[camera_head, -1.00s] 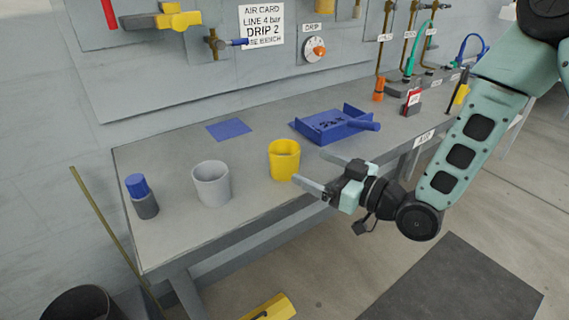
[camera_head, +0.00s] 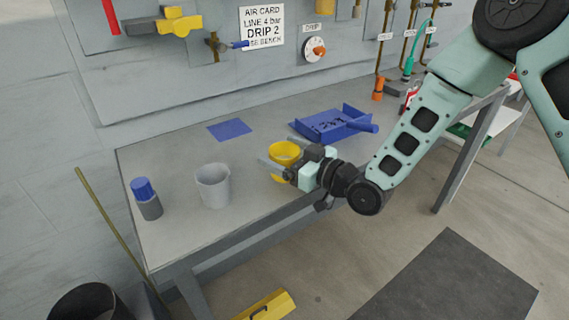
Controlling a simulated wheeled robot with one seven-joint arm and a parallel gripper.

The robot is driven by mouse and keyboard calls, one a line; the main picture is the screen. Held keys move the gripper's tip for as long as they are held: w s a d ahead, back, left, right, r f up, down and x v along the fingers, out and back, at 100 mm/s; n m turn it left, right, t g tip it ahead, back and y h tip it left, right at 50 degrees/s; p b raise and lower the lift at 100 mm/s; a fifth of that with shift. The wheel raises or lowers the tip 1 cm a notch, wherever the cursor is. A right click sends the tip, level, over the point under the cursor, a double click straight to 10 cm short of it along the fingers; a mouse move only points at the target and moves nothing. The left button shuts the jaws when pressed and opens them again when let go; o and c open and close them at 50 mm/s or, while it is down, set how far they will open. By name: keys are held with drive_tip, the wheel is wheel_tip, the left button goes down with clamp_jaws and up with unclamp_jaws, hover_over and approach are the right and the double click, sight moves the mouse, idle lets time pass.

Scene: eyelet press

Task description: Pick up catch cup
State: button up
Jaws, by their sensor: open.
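Two cups stand upright on the bench, a yellow cup (camera_head: 284,149) and a pale grey cup (camera_head: 213,186) to its left. No label shows which one is the catch cup. My gripper (camera_head: 281,155) is open and level with the yellow cup, reaching in from the right. One finger crosses in front of the yellow cup's near side; the other is mostly hidden behind the cup and gripper body. I cannot tell whether the fingers touch it. The lower part of the yellow cup is partly covered by the gripper.
A blue tray (camera_head: 303,130) with a handle lies behind the yellow cup. A blue flat sheet (camera_head: 229,130) lies at the back. A blue-capped grey bottle (camera_head: 149,206) stands at the left end. A panel with valves and a dial (camera_head: 314,48) rises behind the bench (camera_head: 175,162).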

drive_tip(key=c, duration=0.9)
drive_tip(key=shift+c, duration=0.2)
